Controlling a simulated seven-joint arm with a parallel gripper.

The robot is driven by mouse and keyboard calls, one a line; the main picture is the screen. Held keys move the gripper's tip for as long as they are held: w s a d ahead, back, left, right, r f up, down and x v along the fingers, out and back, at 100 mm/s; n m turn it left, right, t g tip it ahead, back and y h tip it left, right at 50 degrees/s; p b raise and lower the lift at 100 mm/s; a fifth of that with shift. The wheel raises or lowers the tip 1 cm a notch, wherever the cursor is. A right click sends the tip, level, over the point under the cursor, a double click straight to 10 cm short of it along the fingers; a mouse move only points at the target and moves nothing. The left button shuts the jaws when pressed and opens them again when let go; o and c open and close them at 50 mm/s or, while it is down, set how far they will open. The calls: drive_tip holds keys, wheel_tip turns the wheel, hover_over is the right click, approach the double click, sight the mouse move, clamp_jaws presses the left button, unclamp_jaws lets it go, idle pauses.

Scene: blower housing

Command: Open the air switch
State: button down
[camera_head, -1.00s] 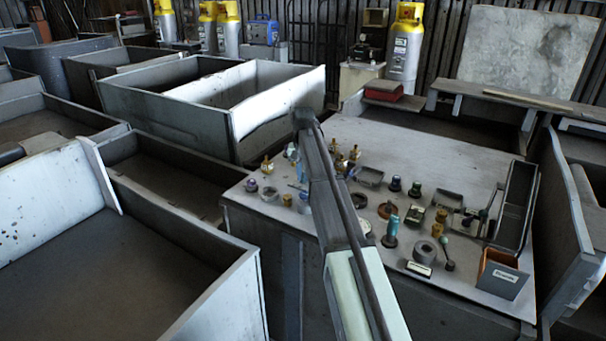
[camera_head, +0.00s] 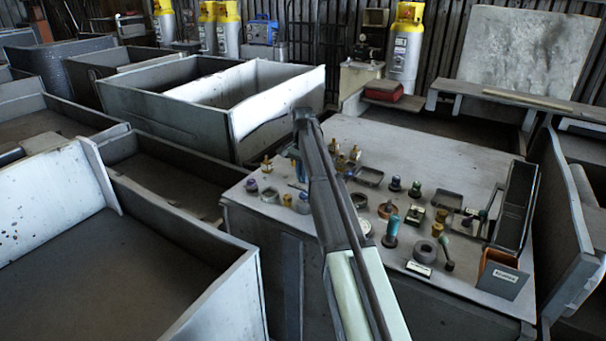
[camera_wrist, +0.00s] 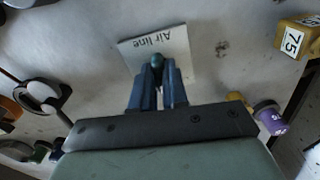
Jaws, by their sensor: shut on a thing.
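In the wrist view my gripper (camera_wrist: 157,76) has its two blue fingers shut on a small dark teal ball knob (camera_wrist: 157,60), which I take for the air switch's handle. The knob sits in front of a pale plate lettered "Air line" (camera_wrist: 165,42). The rest of the switch below the knob is hidden by the fingers. In the head view my gripper (camera_head: 298,168) is at the left part of the workbench (camera_head: 430,160), mostly hidden behind my arm, and the knob cannot be made out there.
In the wrist view a yellow block marked 75 (camera_wrist: 292,40) is at upper right, a purple-capped knob (camera_wrist: 270,118) at right, and round fittings (camera_wrist: 42,95) at left. In the head view an orange-and-grey bin (camera_head: 502,275) stands at the bench's front right.

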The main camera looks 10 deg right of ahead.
drive_tip(key=shift+m, duration=2.9)
drive_tip(key=c, duration=1.2)
unclamp_jaws()
drive_tip(key=shift+c, duration=0.2)
drive_tip(key=shift+r, duration=0.15)
drive_tip(key=shift+r, duration=2.9)
